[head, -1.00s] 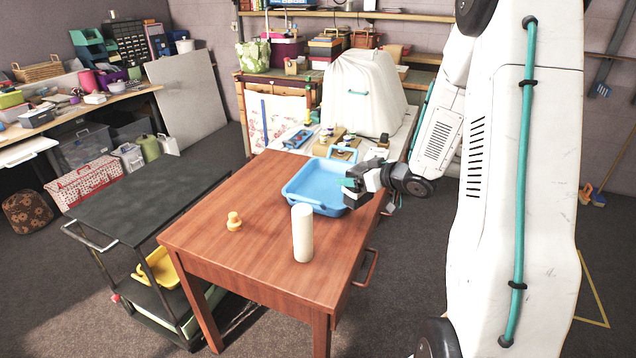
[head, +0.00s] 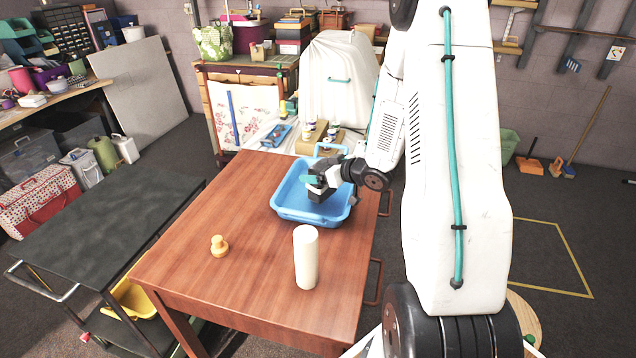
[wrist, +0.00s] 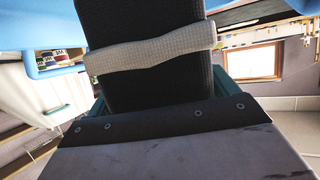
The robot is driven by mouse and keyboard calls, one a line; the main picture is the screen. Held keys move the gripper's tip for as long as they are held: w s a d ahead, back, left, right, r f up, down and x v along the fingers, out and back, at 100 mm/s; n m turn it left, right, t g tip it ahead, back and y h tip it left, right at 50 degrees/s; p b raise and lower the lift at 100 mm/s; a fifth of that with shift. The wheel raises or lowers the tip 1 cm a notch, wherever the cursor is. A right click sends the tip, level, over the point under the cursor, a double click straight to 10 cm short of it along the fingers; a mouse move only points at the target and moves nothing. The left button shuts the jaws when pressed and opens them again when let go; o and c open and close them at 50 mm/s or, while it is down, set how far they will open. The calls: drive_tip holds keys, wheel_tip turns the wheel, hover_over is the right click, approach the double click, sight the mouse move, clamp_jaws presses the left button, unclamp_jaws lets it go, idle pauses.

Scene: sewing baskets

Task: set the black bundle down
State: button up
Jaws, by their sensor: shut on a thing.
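The black bundle (wrist: 148,82) is dark and ribbed, with a pale beige band (wrist: 150,47) around it. It fills the middle of the wrist view. My gripper (head: 321,184) is shut on it, over the blue tray (head: 287,211) on the wooden table in the head view. The bundle shows there only as a small dark shape (head: 317,196) at the fingers. I cannot tell whether it touches the tray floor. The visible part of the tray looks empty.
A white cylinder (head: 306,258) stands upright in front of the tray on the brown table (head: 254,291). A small yellow-orange knobbed piece (head: 219,246) stands to its left. The table's left part is clear. A dark cart (head: 110,235) stands left of the table.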

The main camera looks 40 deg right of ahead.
drive_tip(key=shift+f, duration=2)
drive_tip(key=shift+f, duration=0.15)
drive_tip(key=o, duration=0.8)
drive_tip(key=shift+o, duration=0.2)
